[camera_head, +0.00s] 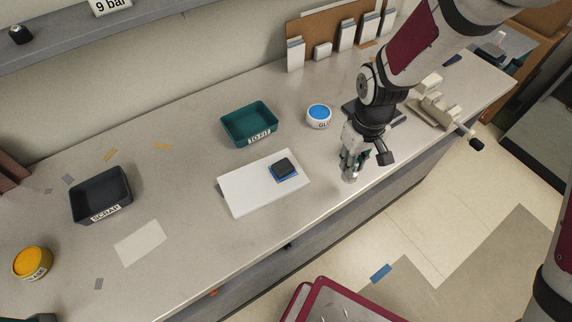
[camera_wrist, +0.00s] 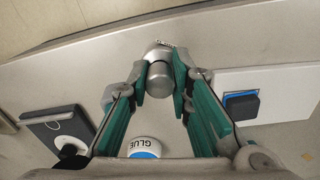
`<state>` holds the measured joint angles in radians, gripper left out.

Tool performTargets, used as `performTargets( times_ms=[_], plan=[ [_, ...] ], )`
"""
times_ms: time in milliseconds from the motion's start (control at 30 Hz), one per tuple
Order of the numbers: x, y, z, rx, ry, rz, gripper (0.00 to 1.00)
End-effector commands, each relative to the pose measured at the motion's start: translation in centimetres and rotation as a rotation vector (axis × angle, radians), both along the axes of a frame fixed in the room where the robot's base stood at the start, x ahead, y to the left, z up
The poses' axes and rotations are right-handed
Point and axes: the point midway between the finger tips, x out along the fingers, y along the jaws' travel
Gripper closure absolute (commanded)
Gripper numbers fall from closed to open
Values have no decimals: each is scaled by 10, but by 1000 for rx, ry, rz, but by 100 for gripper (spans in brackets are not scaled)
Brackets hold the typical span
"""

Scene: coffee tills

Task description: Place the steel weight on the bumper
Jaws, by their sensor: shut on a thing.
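The steel weight (camera_wrist: 159,74) is a grey metal cylinder between the green fingers of my gripper (camera_wrist: 162,92) in the wrist view. In the head view my gripper (camera_head: 352,162) is at the counter's front edge, right of the white board, shut on the weight (camera_head: 349,177). Whether the weight touches the counter is hard to tell. The bumper (camera_head: 284,166) looks like a small dark rounded block on a blue square on the white board (camera_head: 238,192). Its top is bare. It also shows at the right of the wrist view (camera_wrist: 242,105).
A glue pot with a blue top (camera_head: 319,115) stands behind my gripper. A green tray (camera_head: 236,138) stands behind the board; a black scrap tray (camera_head: 88,207) and a yellow-topped pot (camera_head: 33,262) are at left. A beige clamp-like device (camera_head: 438,112) is at right.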

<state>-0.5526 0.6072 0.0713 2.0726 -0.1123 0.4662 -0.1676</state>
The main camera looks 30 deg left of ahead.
Motion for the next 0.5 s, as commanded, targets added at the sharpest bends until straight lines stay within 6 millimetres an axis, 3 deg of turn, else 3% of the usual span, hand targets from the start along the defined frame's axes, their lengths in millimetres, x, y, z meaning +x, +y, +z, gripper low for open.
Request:
performTargets(
  times_ms=[33, 200, 333, 500],
  plan=[
    [-34, 21, 13, 0, 1, 81, 100],
    [-112, 69, 29, 1, 3, 305, 100],
    [-158, 92, 37, 2, 4, 428, 100],
    [-189, 107, 41, 5, 4, 515, 100]
  ],
)
